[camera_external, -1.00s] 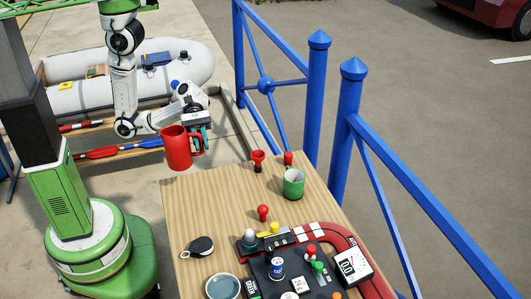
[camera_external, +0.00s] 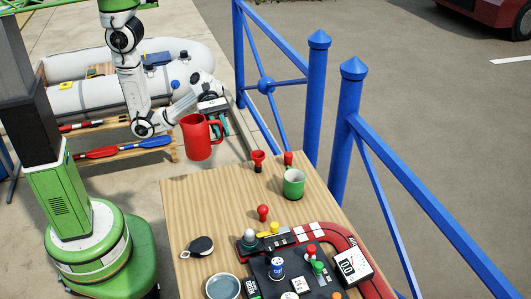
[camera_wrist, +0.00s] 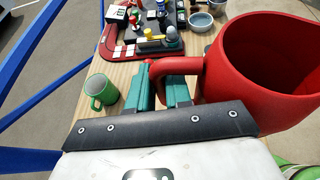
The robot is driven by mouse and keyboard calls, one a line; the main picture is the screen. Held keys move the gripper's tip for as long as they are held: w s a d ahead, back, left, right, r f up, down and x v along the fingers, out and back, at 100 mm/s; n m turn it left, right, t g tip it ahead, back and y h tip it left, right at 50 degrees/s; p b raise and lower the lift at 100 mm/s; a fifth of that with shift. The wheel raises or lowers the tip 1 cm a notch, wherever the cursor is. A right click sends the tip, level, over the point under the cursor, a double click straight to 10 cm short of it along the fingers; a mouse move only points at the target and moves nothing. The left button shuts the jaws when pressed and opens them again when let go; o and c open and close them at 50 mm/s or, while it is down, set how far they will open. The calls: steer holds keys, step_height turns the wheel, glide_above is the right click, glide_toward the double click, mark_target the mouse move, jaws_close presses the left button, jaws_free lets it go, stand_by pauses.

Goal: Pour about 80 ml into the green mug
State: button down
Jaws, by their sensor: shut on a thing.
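A red jug (camera_external: 196,138) hangs in the air near the table's far left corner in the external view. My gripper (camera_external: 217,128) is shut on its handle, to the right of the jug body. In the wrist view my gripper (camera_wrist: 163,92) has its green fingers at the red handle, and the jug (camera_wrist: 262,65) fills the right side, looking upright or nearly so. What is inside it does not show clearly. The green mug (camera_external: 294,184) stands upright on the table near the right edge, apart from the jug; it also shows in the wrist view (camera_wrist: 101,92).
The wooden table (camera_external: 200,205) carries red items (camera_external: 258,160) beside the mug, a red knob-like piece (camera_external: 263,213), a black round item (camera_external: 198,247), a bowl (camera_external: 223,286) and a busy console (camera_external: 290,265). Blue railings (camera_external: 345,130) stand along the right. The table's far left part is clear.

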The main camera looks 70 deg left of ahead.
steer(key=w+a+r+n+t+y+p, duration=0.15)
steer(key=w+n+t+y+p, duration=0.5)
steer(key=w, duration=3.45)
step_height(320, 180, down, 17)
steer(key=n+t+h+b, duration=0.1)
steer(key=h, duration=0.1)
steer(key=shift+s+a, duration=0.15)
steer(key=shift+t+h, duration=0.35)
steer(key=s+d+r+m+t+b, duration=0.3)
steer(key=s+d+r+m+t, duration=0.2)
steer(key=s+r+m, duration=0.3)
step_height(320, 180, up, 3)
steer(key=shift+s+d+r+m+t+b, duration=0.15)
steer(key=shift+s+d+m+t+b, duration=0.25)
steer(key=shift+m, duration=0.45)
steer(key=shift+s+d+r+m+t+b, duration=0.15)
steer(key=shift+s+r+m+t+b, duration=0.15)
steer(key=shift+r+m, duration=0.2)
